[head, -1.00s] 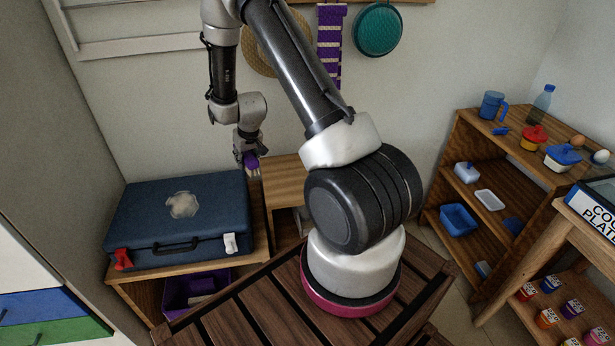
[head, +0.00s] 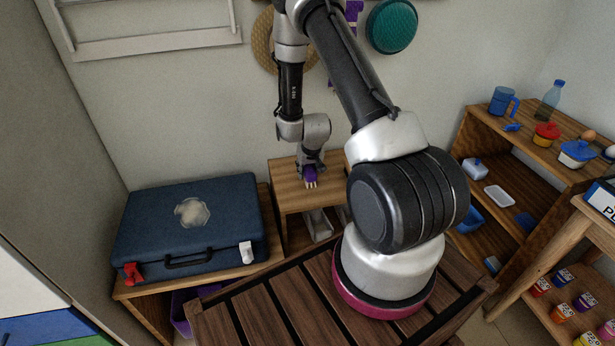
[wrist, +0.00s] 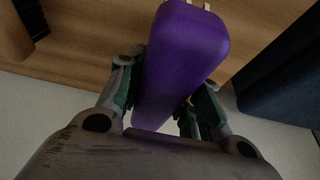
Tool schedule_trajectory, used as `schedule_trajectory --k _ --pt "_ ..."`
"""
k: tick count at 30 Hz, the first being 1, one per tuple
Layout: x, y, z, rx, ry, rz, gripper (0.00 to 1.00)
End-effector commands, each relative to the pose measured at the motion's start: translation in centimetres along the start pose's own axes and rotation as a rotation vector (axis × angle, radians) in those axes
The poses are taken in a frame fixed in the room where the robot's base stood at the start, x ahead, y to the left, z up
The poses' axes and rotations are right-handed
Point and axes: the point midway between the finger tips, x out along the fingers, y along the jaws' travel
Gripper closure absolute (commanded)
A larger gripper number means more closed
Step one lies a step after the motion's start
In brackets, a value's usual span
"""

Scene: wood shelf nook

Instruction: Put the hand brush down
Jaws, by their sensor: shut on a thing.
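The hand brush has a purple body with pale bristle tufts. In the head view the brush (head: 310,175) is at my gripper (head: 311,168), in front of or over the small raised wooden shelf top (head: 286,196). In the wrist view the purple brush (wrist: 182,62) sits between the two fingers of my gripper (wrist: 165,95), which is shut on it. The wooden surface (wrist: 75,45) lies behind the brush there. I cannot tell whether the brush touches the wood.
A dark blue case (head: 190,222) lies on the wooden bench at left, beside the raised shelf. A wooden shelf unit (head: 470,135) at right holds a blue mug (head: 502,101), a bottle (head: 549,100) and containers. A teal round pan (head: 391,26) hangs on the wall.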

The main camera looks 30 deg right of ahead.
Motion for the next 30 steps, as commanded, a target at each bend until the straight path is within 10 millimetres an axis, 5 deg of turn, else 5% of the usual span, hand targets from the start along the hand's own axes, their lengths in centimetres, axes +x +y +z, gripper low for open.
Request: schedule_trajectory --k 6,21,22,24,30 --pt "2.7 0.0 1.2 0.000 -0.001 0.000 0.88" --pt "3.5 0.0 1.6 0.000 -0.003 0.000 0.88" --pt "3.5 0.0 1.6 0.000 -0.003 0.000 0.60" --pt "3.5 0.0 1.6 -0.001 -0.004 0.000 0.47" --pt "3.5 0.1 1.6 -0.001 -0.005 0.000 0.44"
